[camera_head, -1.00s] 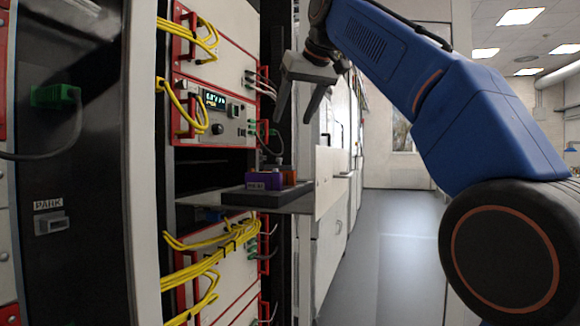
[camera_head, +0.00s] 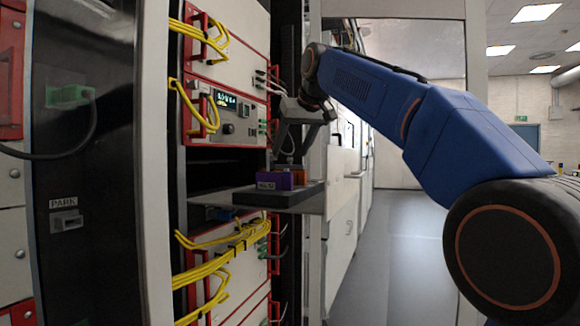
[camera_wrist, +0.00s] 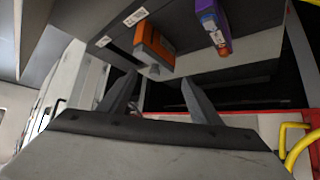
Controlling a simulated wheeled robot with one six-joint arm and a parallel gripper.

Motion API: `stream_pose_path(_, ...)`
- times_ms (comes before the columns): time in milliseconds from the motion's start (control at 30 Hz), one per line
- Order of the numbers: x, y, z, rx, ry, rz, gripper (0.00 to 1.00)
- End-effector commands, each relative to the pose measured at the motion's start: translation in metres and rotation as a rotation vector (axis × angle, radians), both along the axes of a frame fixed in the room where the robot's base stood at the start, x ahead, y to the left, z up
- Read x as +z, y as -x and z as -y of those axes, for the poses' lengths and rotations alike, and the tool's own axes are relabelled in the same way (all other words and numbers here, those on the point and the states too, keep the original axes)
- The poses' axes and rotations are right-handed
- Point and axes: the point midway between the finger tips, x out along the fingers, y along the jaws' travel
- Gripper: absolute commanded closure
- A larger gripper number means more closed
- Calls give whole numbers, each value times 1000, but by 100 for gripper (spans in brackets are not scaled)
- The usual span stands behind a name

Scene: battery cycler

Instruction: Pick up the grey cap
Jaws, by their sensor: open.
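A small light grey piece, which looks like the grey cap (camera_wrist: 151,71), shows at the end of the orange block (camera_wrist: 156,44) in the wrist view. In that picture it lies between the fingertips, nearer the left one. My gripper (camera_wrist: 158,78) is open, with nothing held between its fingers. In the head view my gripper (camera_head: 289,154) points down just above the blocks on the tray, and its fingers partly hide the cap there. I cannot tell whether either finger touches the cap.
A purple block (camera_head: 268,181) stands beside the orange block on a dark tray (camera_head: 280,199), which rests on a shelf (camera_head: 208,198) out of the rack. Yellow cables (camera_head: 215,262) hang below. The aisle floor (camera_head: 400,250) is clear.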

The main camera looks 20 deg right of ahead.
Motion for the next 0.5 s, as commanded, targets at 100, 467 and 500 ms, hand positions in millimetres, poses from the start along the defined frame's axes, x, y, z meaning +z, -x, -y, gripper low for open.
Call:
stream_pose_path(100, -5, -6, -2, 0, 0, 0, 42)
stream_pose_path(467, -33, -36, -9, 0, 0, 0, 42)
stream_pose_path(500, -34, -37, -9, 0, 0, 1, 42)
